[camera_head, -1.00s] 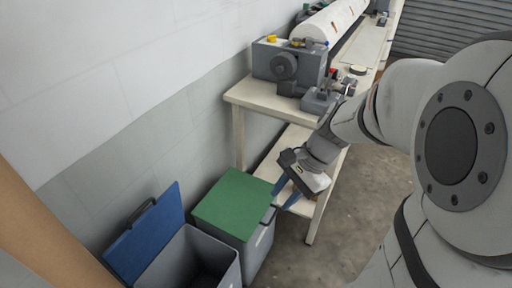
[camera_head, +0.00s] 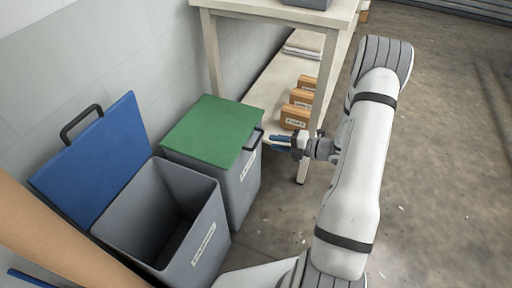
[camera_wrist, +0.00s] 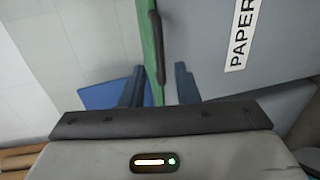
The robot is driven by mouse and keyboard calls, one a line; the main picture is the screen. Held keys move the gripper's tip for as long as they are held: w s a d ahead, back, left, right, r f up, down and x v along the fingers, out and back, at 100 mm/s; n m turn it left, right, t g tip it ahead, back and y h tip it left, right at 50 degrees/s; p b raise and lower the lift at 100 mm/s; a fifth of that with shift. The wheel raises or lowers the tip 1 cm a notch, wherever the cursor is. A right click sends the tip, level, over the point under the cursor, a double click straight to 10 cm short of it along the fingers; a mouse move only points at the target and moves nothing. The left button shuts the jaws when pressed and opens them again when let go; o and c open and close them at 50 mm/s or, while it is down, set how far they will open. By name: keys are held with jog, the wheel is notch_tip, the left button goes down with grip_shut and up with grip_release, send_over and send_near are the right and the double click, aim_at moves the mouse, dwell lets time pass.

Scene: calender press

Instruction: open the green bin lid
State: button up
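The green lid (camera_head: 216,134) lies flat and shut on a grey bin with a white label. Its dark handle (camera_head: 255,139) sticks out at the lid's right edge. My gripper (camera_head: 273,142) is just right of the handle, with its blue fingers pointing left toward it. In the wrist view, my two blue fingers (camera_wrist: 158,86) are spread apart. The lid's green edge (camera_wrist: 152,38) and the dark handle (camera_wrist: 157,60) appear between them in the picture. I cannot tell whether either finger touches the handle.
A second grey bin (camera_head: 212,236) stands in front with its blue lid (camera_head: 98,158) open against the wall. A bench (camera_head: 213,60) stands behind, with orange boxes (camera_head: 295,117) on its lower shelf. The floor at the right is clear.

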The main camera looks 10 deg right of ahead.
aim_at(258, 139)
jog(key=b+x, duration=0.2)
jog(key=x, duration=0.5)
jog(key=shift+w+a, duration=0.15)
jog(key=shift+a, duration=0.1)
jog(key=shift+c, duration=0.6)
grip_shut()
